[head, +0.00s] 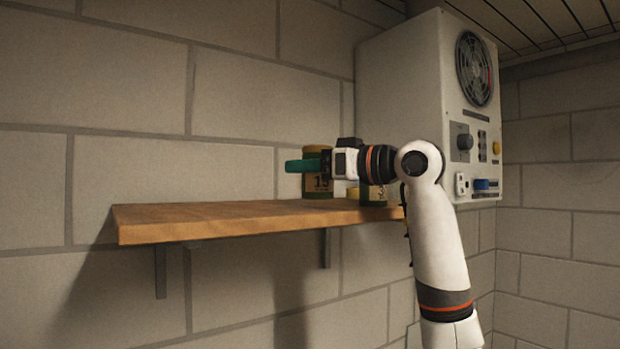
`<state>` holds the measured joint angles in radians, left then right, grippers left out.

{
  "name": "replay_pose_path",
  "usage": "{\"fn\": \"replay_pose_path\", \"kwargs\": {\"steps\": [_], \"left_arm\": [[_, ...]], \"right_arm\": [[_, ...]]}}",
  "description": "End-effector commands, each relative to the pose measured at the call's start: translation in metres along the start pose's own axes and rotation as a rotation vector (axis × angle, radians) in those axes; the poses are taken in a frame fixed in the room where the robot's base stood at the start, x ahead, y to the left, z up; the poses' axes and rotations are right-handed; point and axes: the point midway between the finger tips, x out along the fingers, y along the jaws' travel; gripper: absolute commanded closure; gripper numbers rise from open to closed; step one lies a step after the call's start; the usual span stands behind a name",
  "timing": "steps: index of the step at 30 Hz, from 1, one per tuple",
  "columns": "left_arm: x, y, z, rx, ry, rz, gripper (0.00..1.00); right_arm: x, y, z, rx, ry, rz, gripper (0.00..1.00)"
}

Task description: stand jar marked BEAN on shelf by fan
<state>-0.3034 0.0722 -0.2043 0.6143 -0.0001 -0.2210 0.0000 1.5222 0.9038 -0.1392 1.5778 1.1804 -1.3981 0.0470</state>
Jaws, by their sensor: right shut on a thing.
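A jar (318,186) with a tan label, a dark mark like "15" and a green base is upright over the shelf (235,215). The word BEAN cannot be read. My right gripper (304,166), with teal fingers, comes in from the right and is shut on this jar, hiding part of its upper half. I cannot tell if its base touches the shelf. The fan (474,69) is on the upper part of a pale wall cabinet at the right. My left gripper is out of view.
Another jar (373,196) stands on the shelf's right part, mostly hidden by my right wrist. A small yellow item shows beside it. The pale cabinet (400,75) rises behind my arm at the shelf's right end. The shelf's left half is bare.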

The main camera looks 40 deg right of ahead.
Motion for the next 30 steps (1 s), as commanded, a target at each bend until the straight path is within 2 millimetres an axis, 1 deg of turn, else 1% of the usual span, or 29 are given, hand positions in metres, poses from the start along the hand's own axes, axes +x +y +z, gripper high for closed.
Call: {"fn": "replay_pose_path", "kwargs": {"steps": [1, 3, 5, 8, 15, 16, 18, 20, 30], "left_arm": [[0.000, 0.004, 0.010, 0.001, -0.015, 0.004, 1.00], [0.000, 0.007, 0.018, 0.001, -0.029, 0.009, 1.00], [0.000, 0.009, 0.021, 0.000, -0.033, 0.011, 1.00], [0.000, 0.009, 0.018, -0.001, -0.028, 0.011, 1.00], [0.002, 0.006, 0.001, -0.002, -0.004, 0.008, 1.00], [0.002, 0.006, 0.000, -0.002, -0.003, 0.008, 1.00], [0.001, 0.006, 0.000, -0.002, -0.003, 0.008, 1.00], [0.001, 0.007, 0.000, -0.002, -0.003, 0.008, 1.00], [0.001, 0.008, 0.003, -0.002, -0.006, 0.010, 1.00]], "right_arm": [[-0.001, -0.001, -0.007, 0.000, 0.001, -0.003, 0.76], [-0.001, -0.001, -0.013, 0.000, 0.001, -0.003, 0.76], [-0.001, -0.001, -0.016, -0.001, -0.001, -0.002, 0.76], [-0.001, 0.000, -0.016, 0.000, -0.003, -0.002, 0.76], [-0.001, 0.000, -0.019, 0.000, -0.002, -0.002, 0.76], [-0.001, 0.000, -0.019, 0.000, -0.001, -0.002, 0.49], [-0.001, 0.000, -0.018, 0.000, -0.001, -0.002, 0.38], [-0.001, 0.000, -0.018, 0.000, -0.001, -0.002, 0.29], [-0.003, -0.001, -0.016, 0.000, -0.002, -0.002, 0.29]]}}
